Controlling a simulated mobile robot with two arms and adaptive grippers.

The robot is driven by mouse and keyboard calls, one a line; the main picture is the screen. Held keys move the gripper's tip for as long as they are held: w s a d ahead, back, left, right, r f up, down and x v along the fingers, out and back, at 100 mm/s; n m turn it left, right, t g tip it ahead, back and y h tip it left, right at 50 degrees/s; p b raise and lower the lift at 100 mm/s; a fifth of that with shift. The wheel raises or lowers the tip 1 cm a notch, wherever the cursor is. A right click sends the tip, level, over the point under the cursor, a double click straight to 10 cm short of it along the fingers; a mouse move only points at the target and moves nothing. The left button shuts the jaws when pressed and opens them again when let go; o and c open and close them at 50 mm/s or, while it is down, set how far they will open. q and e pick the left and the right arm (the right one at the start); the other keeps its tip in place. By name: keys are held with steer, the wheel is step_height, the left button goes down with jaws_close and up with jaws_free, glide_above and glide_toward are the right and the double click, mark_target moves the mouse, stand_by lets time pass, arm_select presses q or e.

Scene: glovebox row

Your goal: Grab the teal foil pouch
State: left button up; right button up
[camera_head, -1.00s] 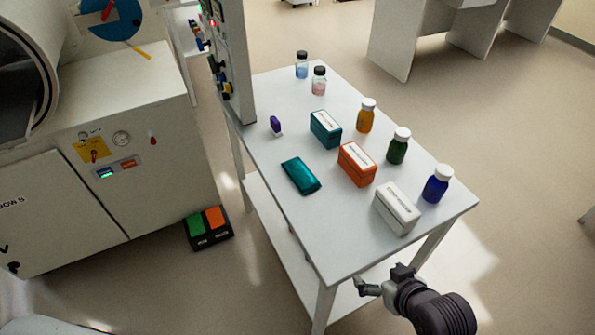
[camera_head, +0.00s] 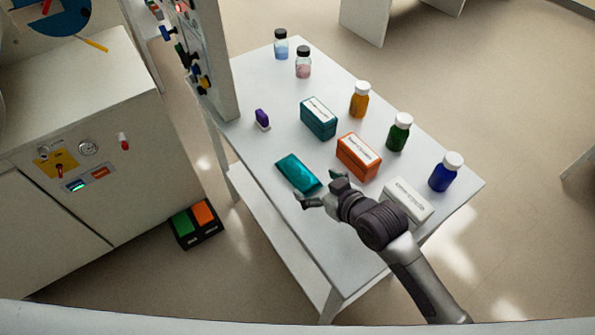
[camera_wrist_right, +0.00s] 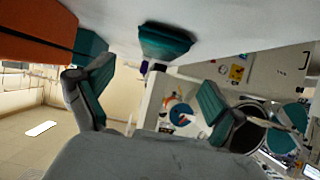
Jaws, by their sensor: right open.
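The teal foil pouch (camera_head: 298,173) lies flat on the white table (camera_head: 262,90), left of the orange box. My right gripper (camera_head: 322,188) is open and empty over the table, just beside the pouch's near right end. In the right wrist view the pouch (camera_wrist_right: 165,40) shows ahead at the top, beyond and between the two spread fingers (camera_wrist_right: 150,95). A gap remains between fingers and pouch in that view. My left gripper is not in view.
A teal box (camera_head: 318,120), an orange box (camera_head: 357,157) and a white box (camera_head: 406,200), partly behind my arm, stand right of the pouch. Orange, green and blue bottles (camera_head: 445,173) line the right edge. A small purple item (camera_head: 262,119) lies beyond the pouch.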

mark_target(298, 172)
steer(key=shift+w+a+f, duration=0.3)
steer(key=shift+w+a, duration=0.1)
steer(key=shift+w, duration=0.15)
steer(key=shift+w+a+f, duration=0.15)
steer(key=shift+w+f, duration=0.05)
steer(key=shift+w, duration=0.05)
steer(key=shift+w+a+f, duration=0.1)
steer(key=shift+w+a, duration=0.05)
steer(key=shift+w, duration=0.05)
steer(key=p+x, duration=0.1)
steer(key=x, duration=0.3)
steer(key=shift+w+a, duration=0.1)
steer(key=shift+w, duration=0.05)
steer(key=shift+w+a+f, duration=0.15)
steer(key=shift+w, duration=0.05)
steer(key=shift+s, duration=0.1)
steer(key=shift+c, duration=0.5)
steer(key=c, duration=1.1)
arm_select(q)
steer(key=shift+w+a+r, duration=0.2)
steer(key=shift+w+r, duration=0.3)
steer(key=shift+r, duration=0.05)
arm_select(e)
steer(key=shift+c, duration=0.7)
